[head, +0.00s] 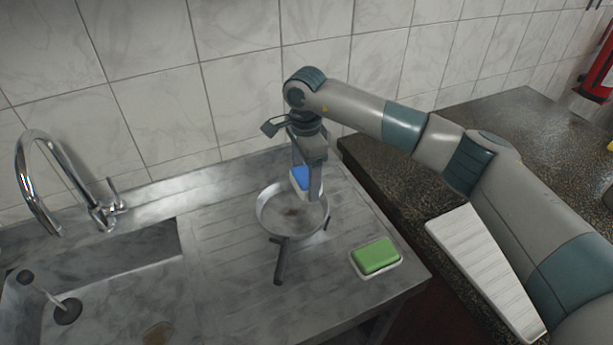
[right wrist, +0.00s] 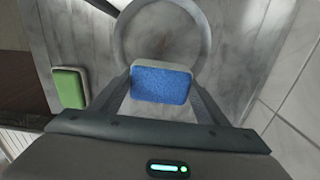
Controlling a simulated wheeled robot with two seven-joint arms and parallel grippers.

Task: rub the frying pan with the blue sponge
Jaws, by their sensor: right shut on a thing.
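The frying pan (head: 292,212) sits on the ribbed metal drainboard, its handle pointing toward the front. A dark brownish stain shows on its floor. In the right wrist view the pan (right wrist: 122,38) is at the top. My right gripper (head: 308,190) points down at the pan's back right rim, shut on the blue sponge (head: 300,177). In the right wrist view the blue sponge (right wrist: 161,84) sits between the fingers, and a pale layer shows along its edge. I cannot tell whether the sponge touches the pan. My left gripper is out of view.
A green sponge (head: 376,256) lies in a white dish (head: 393,270) at the drainboard's front right. The sink basin (head: 110,270) and chrome faucet (head: 42,180) are at left. A tiled wall stands close behind. A white ribbed object (head: 480,265) lies on the dark counter at right.

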